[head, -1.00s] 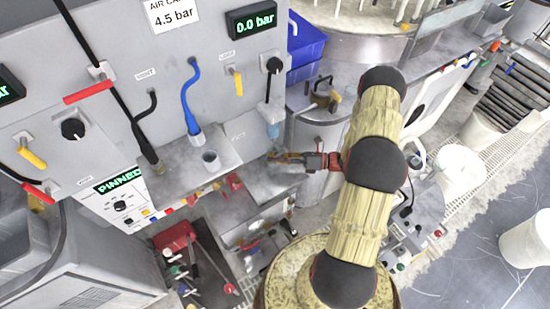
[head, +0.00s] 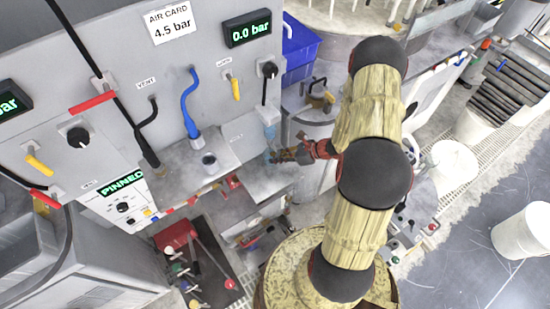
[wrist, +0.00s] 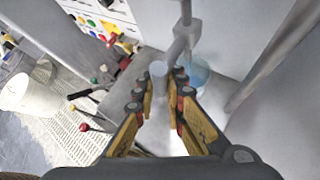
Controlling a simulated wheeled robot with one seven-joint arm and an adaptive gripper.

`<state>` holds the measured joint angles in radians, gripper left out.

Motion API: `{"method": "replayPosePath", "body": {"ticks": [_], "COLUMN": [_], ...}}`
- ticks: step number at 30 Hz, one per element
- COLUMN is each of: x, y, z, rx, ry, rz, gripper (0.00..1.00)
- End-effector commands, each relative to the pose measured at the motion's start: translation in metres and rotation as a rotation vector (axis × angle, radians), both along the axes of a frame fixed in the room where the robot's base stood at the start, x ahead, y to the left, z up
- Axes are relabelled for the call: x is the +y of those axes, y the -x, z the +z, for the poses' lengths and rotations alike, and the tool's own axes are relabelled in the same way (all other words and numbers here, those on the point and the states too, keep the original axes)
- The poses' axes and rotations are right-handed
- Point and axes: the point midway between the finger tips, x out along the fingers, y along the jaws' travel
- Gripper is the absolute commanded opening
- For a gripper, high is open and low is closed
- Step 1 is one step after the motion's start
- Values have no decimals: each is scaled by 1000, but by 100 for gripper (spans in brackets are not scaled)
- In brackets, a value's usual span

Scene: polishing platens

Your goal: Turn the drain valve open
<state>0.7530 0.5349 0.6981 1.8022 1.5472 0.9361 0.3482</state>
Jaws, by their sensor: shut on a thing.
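In the wrist view, a grey bar with a round pale end (wrist: 158,69) stands between the fingers of my gripper (wrist: 159,82). I take this to be the drain valve's handle; no readable label confirms it. The gripper is shut on it. A grey upright stem (wrist: 186,22) and a clear blue bowl (wrist: 198,75) are just behind the handle. In the head view, my gripper (head: 276,156) is beside the blue bowl (head: 270,131), below the panel's right side. The fingers hide the handle there.
The grey panel (head: 150,60) carries red and yellow levers, hoses and a 0.0 bar display (head: 249,27). A metal shelf (head: 185,158) with a small cup lies left of the gripper.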

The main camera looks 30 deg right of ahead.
Motion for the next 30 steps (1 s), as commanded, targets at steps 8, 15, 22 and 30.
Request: {"method": "replayPosePath", "body": {"ticks": [8,15,22,30], "x": [-5,-7,-8,-8], "y": [-1,0,-1,-1], "z": [-2,-2,-1,-1], "rx": [-7,-8,-8,-8], "ry": [153,213,226,226], "rz": [0,-1,-2,-2], "gripper": [0,0,0,13]}}
